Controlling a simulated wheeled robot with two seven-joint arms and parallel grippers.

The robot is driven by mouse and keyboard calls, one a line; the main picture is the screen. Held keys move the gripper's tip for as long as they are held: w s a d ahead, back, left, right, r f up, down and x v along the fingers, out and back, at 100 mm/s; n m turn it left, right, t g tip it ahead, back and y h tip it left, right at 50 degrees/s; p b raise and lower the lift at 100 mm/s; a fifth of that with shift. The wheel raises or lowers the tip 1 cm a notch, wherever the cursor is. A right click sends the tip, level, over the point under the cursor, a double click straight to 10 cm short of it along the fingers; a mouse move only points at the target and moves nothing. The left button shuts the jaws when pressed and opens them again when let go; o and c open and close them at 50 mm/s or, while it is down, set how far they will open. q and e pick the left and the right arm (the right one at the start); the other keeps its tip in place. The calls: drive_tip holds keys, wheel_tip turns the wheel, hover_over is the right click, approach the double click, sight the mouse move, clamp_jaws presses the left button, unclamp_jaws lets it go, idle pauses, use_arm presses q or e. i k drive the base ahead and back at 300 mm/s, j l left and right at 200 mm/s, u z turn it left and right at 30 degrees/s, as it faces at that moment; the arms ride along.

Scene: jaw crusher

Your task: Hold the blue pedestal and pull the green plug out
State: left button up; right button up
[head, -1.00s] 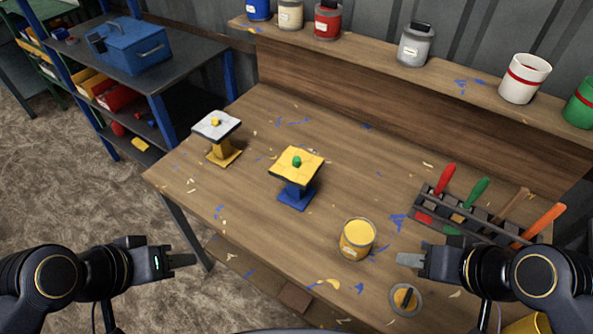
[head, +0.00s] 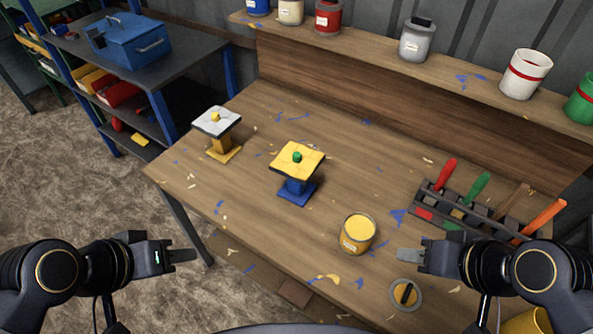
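The blue pedestal (head: 296,191) stands upright on the table, with a tilted-looking yellow top plate (head: 290,168) on it. The small green plug (head: 297,157) sits in the middle of that plate. My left gripper (head: 194,256) is at the lower left, off the table's front edge and well apart from the pedestal. My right gripper (head: 399,255) is over the front of the table, right of the open yellow paint can and apart from the pedestal. Both grippers look empty. Each is seen side-on, so the gap between its fingers does not show.
A yellow pedestal (head: 224,150) with a white top stands to the left. The yellow paint can (head: 358,233) and a round lid (head: 405,295) are near my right gripper. A tool rack (head: 470,213) stands at the right. Cans line the back shelf (head: 450,78).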

sight(296, 156)
drive_tip(key=i+j+z, duration=0.1)
drive_tip(key=j+z, duration=0.15)
drive_tip(key=i+j+z, duration=0.1)
drive_tip(key=j+z, duration=0.15)
drive_tip(key=j, duration=0.15)
drive_tip(key=j+z, duration=0.25)
drive_tip(key=i+j, duration=0.05)
drive_tip(key=j, duration=0.05)
